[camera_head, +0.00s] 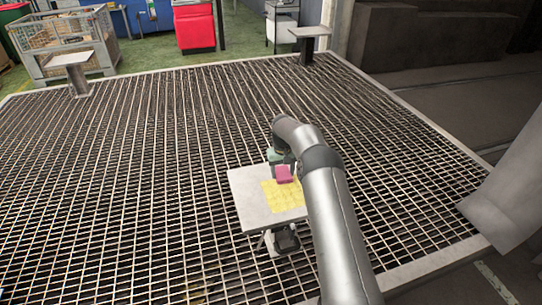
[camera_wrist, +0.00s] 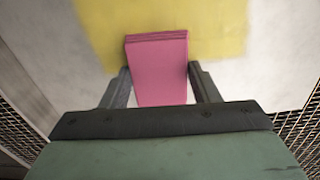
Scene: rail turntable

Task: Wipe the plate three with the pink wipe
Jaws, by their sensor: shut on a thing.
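The pink wipe (camera_head: 284,174) is a small block held in my gripper (camera_head: 283,166). In the wrist view the wipe (camera_wrist: 158,70) sits between the two dark fingers of my gripper (camera_wrist: 160,88), which press on its sides. Below it is a light grey square plate (camera_head: 247,198) with a yellow patch (camera_head: 283,197) on its right part. The wipe is over the far edge of the yellow patch. The plate (camera_wrist: 60,85) and the yellow patch (camera_wrist: 215,25) also show in the wrist view. I cannot tell whether the wipe touches the plate.
A wide metal grating floor (camera_head: 130,170) surrounds the plate. Two other small plates on posts stand at the far left (camera_head: 69,59) and far right (camera_head: 309,31). A wire crate (camera_head: 70,45) and a red cabinet (camera_head: 194,27) stand beyond the grating.

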